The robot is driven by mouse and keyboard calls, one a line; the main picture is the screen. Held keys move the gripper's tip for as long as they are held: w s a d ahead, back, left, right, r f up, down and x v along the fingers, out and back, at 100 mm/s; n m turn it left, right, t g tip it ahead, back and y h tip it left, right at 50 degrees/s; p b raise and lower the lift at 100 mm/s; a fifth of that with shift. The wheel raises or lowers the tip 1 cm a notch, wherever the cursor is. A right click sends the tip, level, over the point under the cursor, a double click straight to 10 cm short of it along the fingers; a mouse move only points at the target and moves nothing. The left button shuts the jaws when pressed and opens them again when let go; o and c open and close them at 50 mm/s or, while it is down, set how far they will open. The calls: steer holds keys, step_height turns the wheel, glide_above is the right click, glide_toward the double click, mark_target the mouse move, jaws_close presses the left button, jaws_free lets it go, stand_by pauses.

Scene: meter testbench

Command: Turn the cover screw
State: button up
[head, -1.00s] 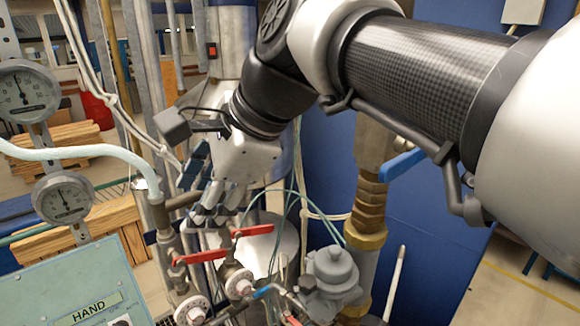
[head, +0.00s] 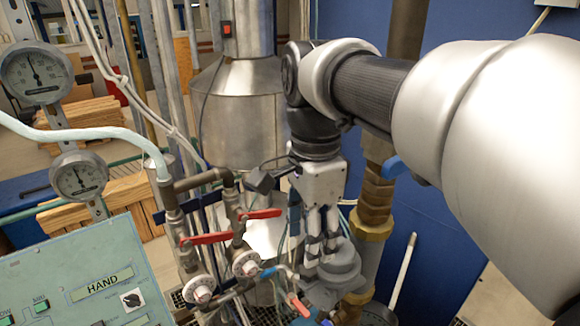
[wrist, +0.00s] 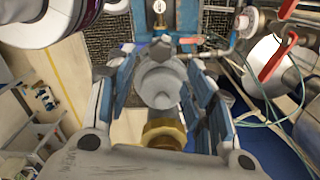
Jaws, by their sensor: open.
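My gripper (head: 318,250) points down, open, over the grey meter body (head: 345,264) in the head view. In the wrist view my gripper (wrist: 161,80) has its blue-padded fingers apart, on either side of the rounded grey meter top (wrist: 160,84). I see a gap between the fingers with nothing held in it. I cannot tell in either view whether a finger touches the meter. I cannot make out the cover screw clearly; the fingers hide part of the meter in the head view.
Red lever handles (head: 262,214) stand on pipes left of my gripper. A brass fitting (head: 372,226) and vertical pipe are close on its right. Thin hoses run nearby. Two round gauges (head: 36,72) and a green control panel (head: 85,275) are farther left.

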mark_target(308, 274)
step_height(308, 274, down, 7)
steer(key=shift+r, duration=0.1)
steer(key=shift+c, duration=0.6)
